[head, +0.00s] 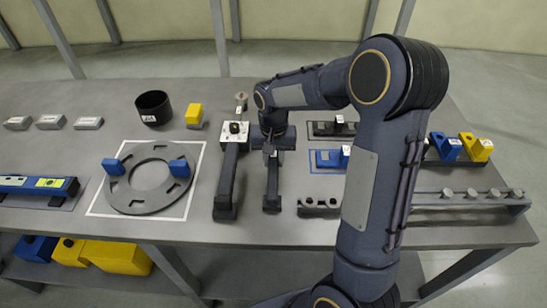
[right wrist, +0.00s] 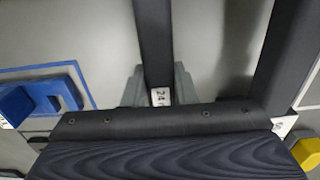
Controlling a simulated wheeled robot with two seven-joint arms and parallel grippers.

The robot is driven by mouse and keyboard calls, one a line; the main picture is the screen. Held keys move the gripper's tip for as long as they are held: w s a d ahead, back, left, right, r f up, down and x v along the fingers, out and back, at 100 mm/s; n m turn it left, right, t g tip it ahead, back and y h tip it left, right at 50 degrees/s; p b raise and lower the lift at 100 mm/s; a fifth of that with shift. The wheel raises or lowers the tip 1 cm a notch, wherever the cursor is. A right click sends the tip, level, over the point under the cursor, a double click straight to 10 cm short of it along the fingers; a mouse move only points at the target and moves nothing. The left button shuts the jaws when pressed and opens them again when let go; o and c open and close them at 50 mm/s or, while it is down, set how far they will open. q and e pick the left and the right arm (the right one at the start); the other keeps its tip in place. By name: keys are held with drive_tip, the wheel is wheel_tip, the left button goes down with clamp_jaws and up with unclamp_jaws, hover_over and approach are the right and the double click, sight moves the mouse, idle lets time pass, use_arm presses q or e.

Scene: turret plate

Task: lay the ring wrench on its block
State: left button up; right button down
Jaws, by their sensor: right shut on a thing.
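My right gripper (right wrist: 158,92) is shut on a long dark bar (right wrist: 153,40) with a white tag reading 24, which I take for the ring wrench. In the head view the bar (head: 272,182) points toward the table's front edge, with a thicker near end. Its far end is hidden under my arm, so no ring shows. I cannot tell whether it touches the table. A similar dark bar (head: 228,180) lies to its left, with a white plate (head: 236,131) at its far end. Which piece is the wrench's block is not clear. My left gripper is not in view.
A grey ring plate (head: 150,199) with blue blocks lies left in a white outline. A low notched grey block (head: 319,207) sits right of the held bar. A blue piece (head: 326,159) and a rail with several pegs (head: 450,203) are farther right. A black cup (head: 153,107) stands behind.

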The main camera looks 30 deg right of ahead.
drive_tip(key=shift+f, duration=0.1)
drive_tip(key=c, duration=1.1)
unclamp_jaws()
wheel_tip(320, 180, up, 7)
drive_tip(key=p, duration=0.5)
drive_tip(key=s+a+r+n+t+y, duration=0.1)
drive_tip(key=s+a+r+t, duration=0.1)
drive_tip(key=s, duration=0.5)
drive_tip(key=s+a+r+n+t+y, duration=0.1)
drive_tip(key=s+a+r+n+t, duration=0.1)
drive_tip(key=s, duration=0.5)
drive_tip(key=s+a+r+n+t+y, duration=0.1)
drive_tip(key=s+a+r, duration=0.2)
drive_tip(key=s, duration=0.5)
drive_tip(key=shift+a+r+n+t+y, duration=0.1)
drive_tip(key=shift+r+n+t+y, duration=0.3)
drive_tip(key=shift+r, duration=0.45)
